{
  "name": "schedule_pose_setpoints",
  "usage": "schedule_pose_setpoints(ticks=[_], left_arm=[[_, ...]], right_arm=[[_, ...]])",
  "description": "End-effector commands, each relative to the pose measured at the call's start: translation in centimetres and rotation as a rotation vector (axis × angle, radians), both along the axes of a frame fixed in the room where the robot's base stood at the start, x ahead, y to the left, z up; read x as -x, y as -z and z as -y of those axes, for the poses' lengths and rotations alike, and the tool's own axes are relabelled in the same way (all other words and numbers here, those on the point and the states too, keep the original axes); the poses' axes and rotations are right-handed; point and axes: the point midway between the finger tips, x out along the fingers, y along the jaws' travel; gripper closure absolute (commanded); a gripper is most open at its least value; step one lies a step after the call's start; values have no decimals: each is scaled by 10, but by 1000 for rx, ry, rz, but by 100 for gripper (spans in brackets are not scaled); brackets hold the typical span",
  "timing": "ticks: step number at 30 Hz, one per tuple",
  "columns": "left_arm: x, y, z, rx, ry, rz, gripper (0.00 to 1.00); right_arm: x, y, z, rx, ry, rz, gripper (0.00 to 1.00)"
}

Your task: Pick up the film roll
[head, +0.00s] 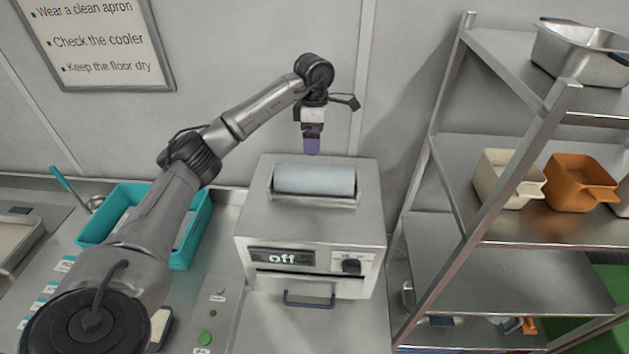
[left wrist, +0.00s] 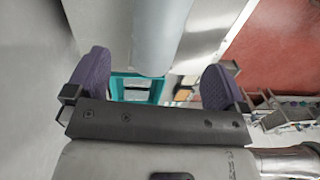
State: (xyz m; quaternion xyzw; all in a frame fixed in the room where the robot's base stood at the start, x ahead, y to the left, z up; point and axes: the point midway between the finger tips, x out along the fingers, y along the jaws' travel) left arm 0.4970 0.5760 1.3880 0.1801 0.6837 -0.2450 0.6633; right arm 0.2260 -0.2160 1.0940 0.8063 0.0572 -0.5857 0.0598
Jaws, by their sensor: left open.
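The film roll (head: 313,179) is a pale blue-grey cylinder. It lies across the recess in the top of a steel machine (head: 262,229) whose display reads "off". My left gripper (head: 312,150) points down just above and behind the roll in the head view. In the left wrist view the roll (left wrist: 160,35) runs in from the top edge, and its near end lies between the two purple fingertips (left wrist: 157,80). The fingers are wide apart, with a gap showing on each side of the roll. My right gripper is in neither view.
A teal bin (head: 198,232) stands left of the machine, partly hidden by my left arm. A steel shelf rack (head: 476,190) on the right holds a cream container (head: 497,180), an orange container (head: 577,184) and a metal pan (head: 575,52). A wall sign (head: 98,45) hangs at upper left.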

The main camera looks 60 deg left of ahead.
Motion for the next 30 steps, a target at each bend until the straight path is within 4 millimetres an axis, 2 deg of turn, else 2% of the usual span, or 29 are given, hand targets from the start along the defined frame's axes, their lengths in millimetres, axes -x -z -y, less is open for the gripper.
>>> schedule_pose_setpoints(ticks=[3,12,23,30], left_arm=[[2,22,1,1,0,-8,0],[4,62,5,2,0,-5,0],[4,83,8,2,0,-5,0],[3,114,12,2,1,-5,0]], right_arm=[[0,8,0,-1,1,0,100],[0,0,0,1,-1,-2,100],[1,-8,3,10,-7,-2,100],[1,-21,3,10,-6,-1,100]])
